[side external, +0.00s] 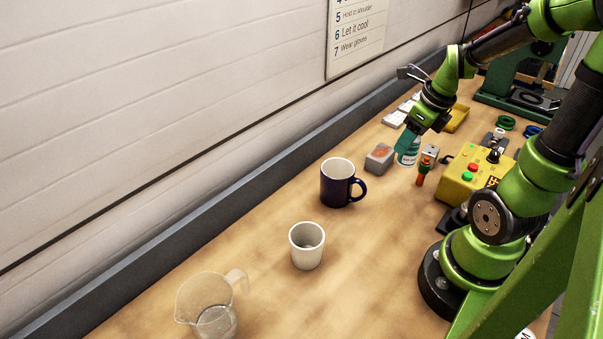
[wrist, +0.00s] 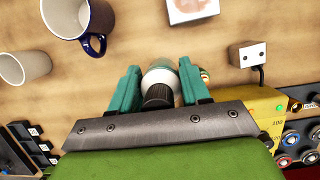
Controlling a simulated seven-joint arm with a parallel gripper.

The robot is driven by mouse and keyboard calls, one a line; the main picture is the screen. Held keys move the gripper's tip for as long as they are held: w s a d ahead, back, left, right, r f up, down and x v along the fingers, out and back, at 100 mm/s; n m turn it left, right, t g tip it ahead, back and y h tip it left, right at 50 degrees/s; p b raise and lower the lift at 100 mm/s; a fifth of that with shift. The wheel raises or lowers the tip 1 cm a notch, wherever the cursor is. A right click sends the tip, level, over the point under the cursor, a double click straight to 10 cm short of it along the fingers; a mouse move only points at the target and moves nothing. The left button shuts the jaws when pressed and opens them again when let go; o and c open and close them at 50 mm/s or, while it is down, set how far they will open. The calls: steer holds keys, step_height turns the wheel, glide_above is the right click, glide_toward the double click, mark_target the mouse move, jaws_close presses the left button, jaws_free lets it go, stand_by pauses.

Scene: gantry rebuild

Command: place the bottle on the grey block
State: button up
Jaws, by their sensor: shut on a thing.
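The bottle (side external: 408,158), with a pale label, is between the teal fingers of my gripper (side external: 405,141). In the wrist view the bottle (wrist: 159,77) shows from above with its dark cap towards the camera, and my gripper (wrist: 160,71) is shut on it from both sides. The grey block (side external: 380,158) has an orange patch and is just left of the bottle. In the wrist view the block (wrist: 193,11) is ahead of the fingers, cut by the top edge. I cannot tell whether the bottle's base touches the table.
An orange-and-dark tool (side external: 423,172) and a small socket box (side external: 430,152) are close right of the bottle. A yellow control box (side external: 475,172) stands further right. A dark blue mug (side external: 337,184), white cup (side external: 307,246) and clear jug (side external: 207,304) stand nearer the camera.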

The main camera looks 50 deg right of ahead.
steer(key=shift+w+d+f, duration=0.75)
steer(key=shift+w+d, duration=0.3)
steer(key=shift+w, duration=0.45)
steer(key=shift+w+d+f, duration=0.75)
steer(key=shift+w+d, duration=0.25)
steer(key=shift+w, duration=0.55)
steer(key=shift+w+d+f, duration=0.75)
steer(key=shift+w+d, duration=0.3)
steer(key=shift+w, duration=0.45)
steer(key=shift+f, duration=0.2)
steer(key=o, duration=1.1)
steer(key=shift+r, duration=0.15)
